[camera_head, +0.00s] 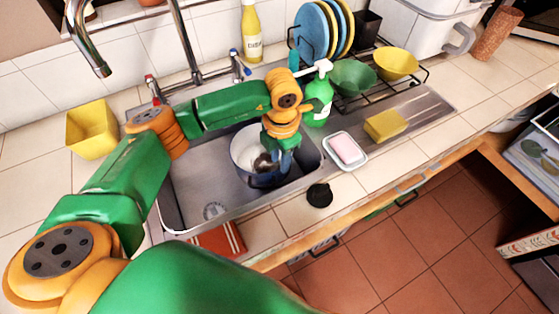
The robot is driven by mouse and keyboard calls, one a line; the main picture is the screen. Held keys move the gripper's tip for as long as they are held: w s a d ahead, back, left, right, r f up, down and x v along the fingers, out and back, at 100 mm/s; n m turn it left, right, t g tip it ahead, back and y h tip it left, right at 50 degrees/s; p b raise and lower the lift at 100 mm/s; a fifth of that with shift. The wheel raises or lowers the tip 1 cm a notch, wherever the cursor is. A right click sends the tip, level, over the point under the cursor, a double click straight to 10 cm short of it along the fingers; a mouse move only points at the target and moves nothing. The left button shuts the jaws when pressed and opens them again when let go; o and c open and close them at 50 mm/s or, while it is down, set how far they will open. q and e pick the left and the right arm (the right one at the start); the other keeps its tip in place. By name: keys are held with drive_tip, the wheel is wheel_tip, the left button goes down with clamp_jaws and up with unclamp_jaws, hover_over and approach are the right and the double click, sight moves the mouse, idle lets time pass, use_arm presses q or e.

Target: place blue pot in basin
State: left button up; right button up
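The blue pot (243,148) is inside the metal sink basin (190,185), toward its right side. Its pale interior faces up and something dark shows inside it. My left arm reaches in from the left, and my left gripper (281,161) points down at the right side of the pot's rim. The fingers overlap the rim in this view. I cannot tell whether they are shut on it or only beside it. My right gripper is not in view.
A green soap bottle (318,101) stands just right of my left gripper. A soap dish (345,151), yellow sponge (385,125) and black round lid-like object (319,195) lie right of the basin. A faucet (178,40) rises behind it. A dish rack (375,85) holds bowls and plates.

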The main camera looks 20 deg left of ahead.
use_arm(q)
wheel_tip(320, 180, up, 10)
drive_tip(key=b, duration=0.1)
drive_tip(key=shift+s+d+r, duration=0.15)
drive_tip(key=shift+s, duration=0.05)
